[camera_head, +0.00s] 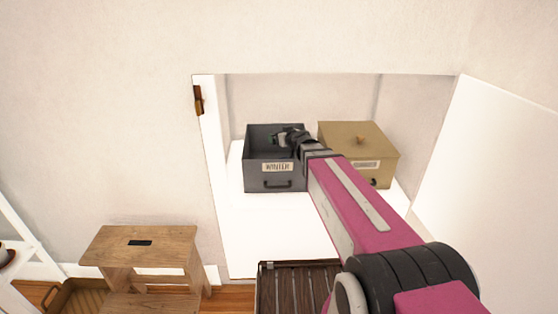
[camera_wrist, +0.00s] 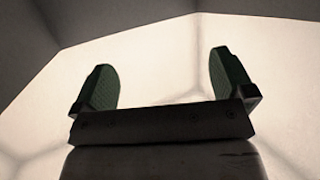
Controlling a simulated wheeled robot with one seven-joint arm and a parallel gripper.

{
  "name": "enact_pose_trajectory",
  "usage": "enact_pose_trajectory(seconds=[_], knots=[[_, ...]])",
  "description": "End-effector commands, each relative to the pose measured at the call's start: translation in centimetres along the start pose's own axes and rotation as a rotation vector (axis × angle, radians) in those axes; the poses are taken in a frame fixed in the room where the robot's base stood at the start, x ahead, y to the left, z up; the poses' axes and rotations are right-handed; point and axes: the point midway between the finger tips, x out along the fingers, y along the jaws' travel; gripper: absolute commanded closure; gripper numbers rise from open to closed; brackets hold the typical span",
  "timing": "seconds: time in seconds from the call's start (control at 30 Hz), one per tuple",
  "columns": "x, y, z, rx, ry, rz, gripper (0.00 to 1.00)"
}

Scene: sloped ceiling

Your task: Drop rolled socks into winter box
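The winter box (camera_head: 260,181) is a dark grey, open-topped box with a "WINTER" label and a handle on its front. It stands on a white surface inside a wall recess. My gripper (camera_head: 283,138) is at the box's open top, with the arm reaching in from the lower right. In the wrist view my gripper (camera_wrist: 163,80) has its two green-padded fingers wide apart with nothing between them. No rolled socks show in either view. The arm and gripper cover part of the box's inside, so its contents cannot be told.
A white panel (camera_head: 490,170) stands at the recess's right. A wooden step stool (camera_head: 140,245) and a dark slatted object (camera_head: 300,285) are below, in front.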

Motion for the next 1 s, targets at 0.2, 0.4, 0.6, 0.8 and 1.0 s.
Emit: enact_pose_trajectory(seconds=[0.2,0.4,0.6,0.8,1.0], knots=[[-0.2,0.0,-0.6,-0.001,0.001,0.000,0.00],[-0.9,0.0,-2.9,-0.002,0.002,0.001,0.00],[-2.5,-2.5,-5.0,-0.003,0.001,-0.003,0.00],[-4.1,-5.9,-6.8,-0.002,0.001,-0.003,0.00],[-5.5,-9.0,-8.4,-0.002,0.002,-0.002,0.00]])
